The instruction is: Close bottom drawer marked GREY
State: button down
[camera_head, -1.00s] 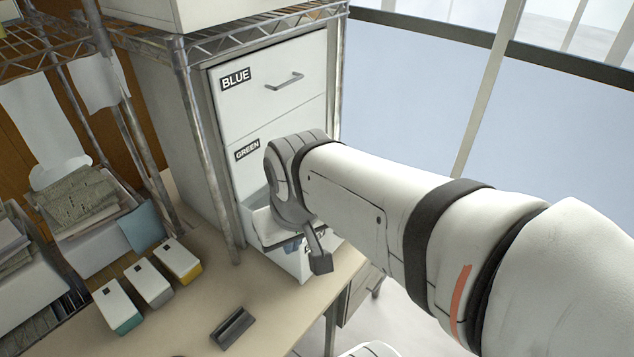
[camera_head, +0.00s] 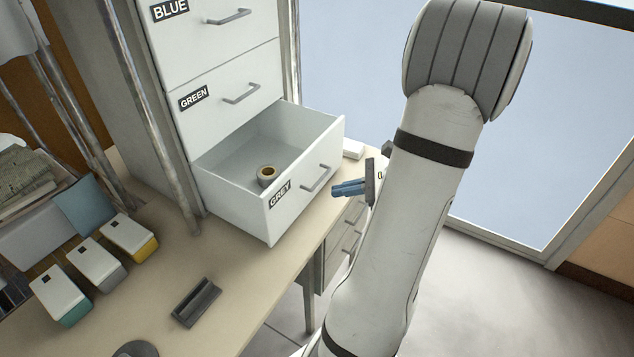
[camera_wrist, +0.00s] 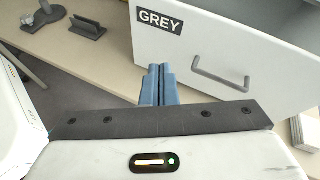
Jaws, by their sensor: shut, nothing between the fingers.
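The bottom drawer marked GREY (camera_head: 283,216) is pulled open from the white cabinet, with a handle on its front. A tan ring-shaped roll (camera_head: 267,174) lies inside it. My gripper (camera_head: 337,189) has blue fingers and is shut and empty, a little in front of the drawer's front panel near the handle in the head view. In the wrist view the blue fingers (camera_wrist: 158,72) point toward the lower part of the GREY drawer front (camera_wrist: 210,55), left of its handle (camera_wrist: 219,77). Whether they touch it I cannot tell.
The drawers marked GREEN (camera_head: 225,105) and BLUE (camera_head: 210,40) above are shut. On the desk (camera_head: 240,275) stand several small white boxes (camera_head: 97,262) and a dark holder (camera_head: 196,302). A white item (camera_head: 353,149) lies behind the drawer's right side.

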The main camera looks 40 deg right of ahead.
jog(key=s+d+f+m+t+h+b, duration=0.25)
jog(key=d+f+m+t, duration=0.3)
jog(key=d, duration=0.45)
jog(key=x, duration=1.2)
jog(key=shift+w+a+m+h+p, duration=0.3)
jog(key=shift+a+m+h+p, duration=0.05)
jog(key=shift+m+p, duration=0.1)
jog(key=shift+f+g, duration=0.1)
jog(key=shift+g, duration=0.15)
